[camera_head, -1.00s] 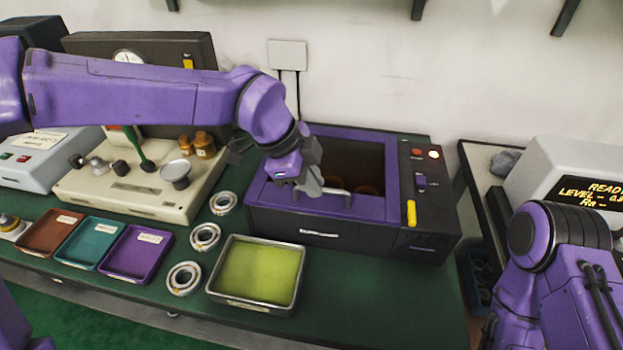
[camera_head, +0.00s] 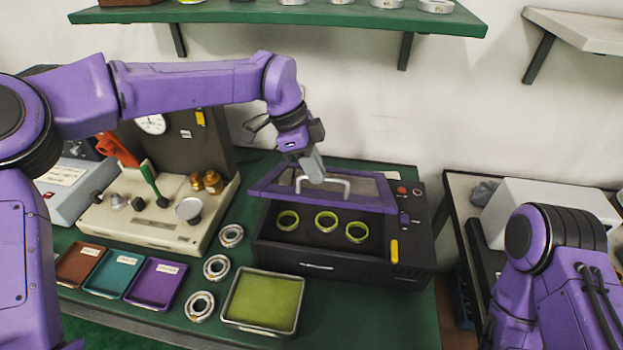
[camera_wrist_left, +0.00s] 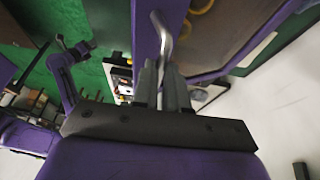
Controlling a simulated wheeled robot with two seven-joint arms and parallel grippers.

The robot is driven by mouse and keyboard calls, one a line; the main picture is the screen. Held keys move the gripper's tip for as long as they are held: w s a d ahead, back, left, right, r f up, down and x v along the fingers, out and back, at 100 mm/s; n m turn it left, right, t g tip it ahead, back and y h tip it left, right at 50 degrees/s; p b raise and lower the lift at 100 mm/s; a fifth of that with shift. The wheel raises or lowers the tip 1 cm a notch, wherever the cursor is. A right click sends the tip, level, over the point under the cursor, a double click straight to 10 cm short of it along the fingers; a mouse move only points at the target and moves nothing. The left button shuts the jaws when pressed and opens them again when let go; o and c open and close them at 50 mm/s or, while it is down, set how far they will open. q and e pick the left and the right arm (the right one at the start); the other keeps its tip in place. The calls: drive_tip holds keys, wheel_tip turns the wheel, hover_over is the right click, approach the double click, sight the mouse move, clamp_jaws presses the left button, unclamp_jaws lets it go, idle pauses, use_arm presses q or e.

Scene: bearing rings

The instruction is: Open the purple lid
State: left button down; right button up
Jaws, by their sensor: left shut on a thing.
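The purple lid (camera_head: 268,182) is a purple frame with a dark see-through pane, on the dark box (camera_head: 290,258). It is tilted up, its front edge raised clear of the box. My left gripper (camera_head: 313,172) is shut on the lid's metal handle (camera_head: 346,186). In the left wrist view its fingers (camera_wrist_left: 163,75) close around the handle (camera_wrist_left: 160,30). Three yellow-green rings (camera_head: 326,222) show inside the box under the lid. In the left wrist view a dark gripper (camera_wrist_left: 85,47), seemingly my right one, is too small to read.
A tray with a yellow-green pad (camera_head: 262,325) stands before the box, with steel bearing rings (camera_head: 216,267) to its left. Small trays (camera_head: 153,283) and a beige tester (camera_head: 160,222) are further left. A green shelf (camera_head: 300,14) hangs above. My right arm is at the right.

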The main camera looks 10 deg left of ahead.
use_arm(q)
drive_tip(key=shift+w+a+r+p, duration=0.1)
drive_tip(key=shift+w+r+p, duration=0.75)
drive_tip(key=shift+w+r, duration=0.55)
drive_tip(key=shift+f, duration=0.1)
drive_tip(key=c, duration=1.2)
unclamp_jaws()
drive_tip(key=shift+w, duration=0.15)
drive_tip(key=shift+o, duration=0.2)
drive_tip(key=b+v, duration=0.2)
drive_tip(key=v, duration=0.8)
drive_tip(key=shift+r, duration=0.25)
drive_tip(key=shift+w, duration=0.15)
drive_tip(key=shift+c, duration=0.3)
